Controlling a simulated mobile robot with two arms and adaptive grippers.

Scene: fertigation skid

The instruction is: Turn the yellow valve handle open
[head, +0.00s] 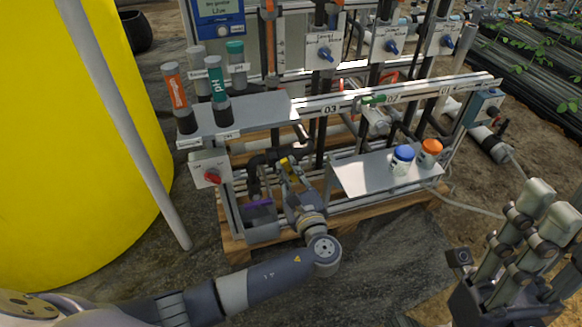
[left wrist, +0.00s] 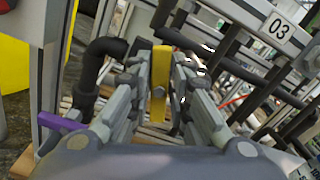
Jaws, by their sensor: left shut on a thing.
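The yellow valve handle (head: 284,166) is on the pipework low in the skid, left of the middle in the head view. In the left wrist view the yellow handle (left wrist: 161,84) stands upright in the picture, between the fingers. My left gripper (head: 289,175) reaches in from the front and is shut on the handle; it also shows in the left wrist view (left wrist: 162,90). The fingers hide part of the handle and the valve body in the head view. My right gripper (head: 547,212) is open and empty at the lower right, away from the skid.
A purple handle (head: 258,203) sits just left of my left gripper. A grey box with a red knob (head: 212,176) is farther left. A shelf (head: 352,179) with blue-capped (head: 402,160) and orange-capped (head: 429,153) bottles is to the right. A yellow tank (head: 60,130) stands at left.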

